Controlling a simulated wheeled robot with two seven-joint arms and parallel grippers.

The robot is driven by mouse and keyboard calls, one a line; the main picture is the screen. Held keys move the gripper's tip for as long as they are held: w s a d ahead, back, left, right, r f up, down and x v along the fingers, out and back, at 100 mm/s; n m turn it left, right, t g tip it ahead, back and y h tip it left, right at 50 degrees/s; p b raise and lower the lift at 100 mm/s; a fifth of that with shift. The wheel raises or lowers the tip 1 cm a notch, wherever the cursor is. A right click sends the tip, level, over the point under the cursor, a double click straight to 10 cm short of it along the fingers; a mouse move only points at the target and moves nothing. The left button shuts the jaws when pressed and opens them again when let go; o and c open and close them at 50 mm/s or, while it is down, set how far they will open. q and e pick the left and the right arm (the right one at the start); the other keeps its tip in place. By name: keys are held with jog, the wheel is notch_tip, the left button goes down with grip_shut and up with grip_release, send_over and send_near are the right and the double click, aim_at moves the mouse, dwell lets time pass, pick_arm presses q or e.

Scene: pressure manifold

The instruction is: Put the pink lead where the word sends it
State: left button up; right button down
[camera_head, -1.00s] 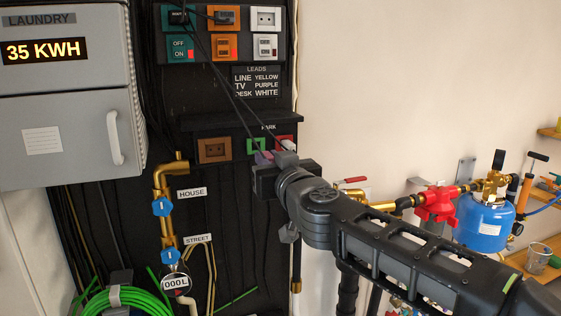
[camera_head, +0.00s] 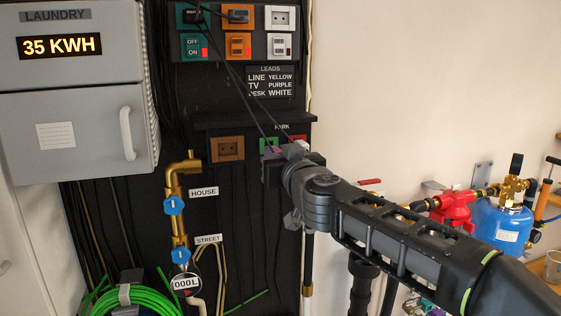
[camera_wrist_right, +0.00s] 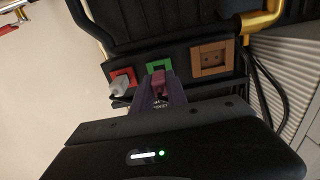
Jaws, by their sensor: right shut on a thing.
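My right gripper (camera_head: 275,156) is shut on the pink lead's plug (camera_wrist_right: 159,86) at the lower park row. In the right wrist view the plug sits between the fingers, in front of the green socket (camera_wrist_right: 158,67); I cannot tell whether it is seated or just apart. In the head view the green socket (camera_head: 268,144) is partly hidden by the gripper. The sign (camera_head: 270,82) reads LEADS: LINE YELLOW, TV PURPLE, DESK WHITE. Above it are teal (camera_head: 188,17), orange (camera_head: 238,17) and white (camera_head: 280,18) sockets. Dark plugs fill the teal and orange ones; the white looks empty. My left gripper is out of view.
A white plug (camera_wrist_right: 120,86) sits in the red socket (camera_wrist_right: 131,75) beside the gripper; a brown socket (camera_head: 227,149) on the other side is empty. Thin dark cables hang across the board. Brass pipes (camera_head: 176,215) stand lower left; a blue tank (camera_head: 500,225) stands right.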

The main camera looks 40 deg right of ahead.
jog(key=shift+w+d, duration=0.25)
jog(key=shift+w, duration=0.45)
jog(key=shift+r+p, duration=0.1)
jog(key=shift+p, duration=0.4)
dwell(2.0)
jog(key=shift+w+d, duration=0.2)
jog(key=shift+w, duration=0.3)
dwell(0.5)
jog(key=c, duration=1.2)
grip_release()
jog(key=shift+c, duration=0.2)
jog(key=shift+s, duration=0.1)
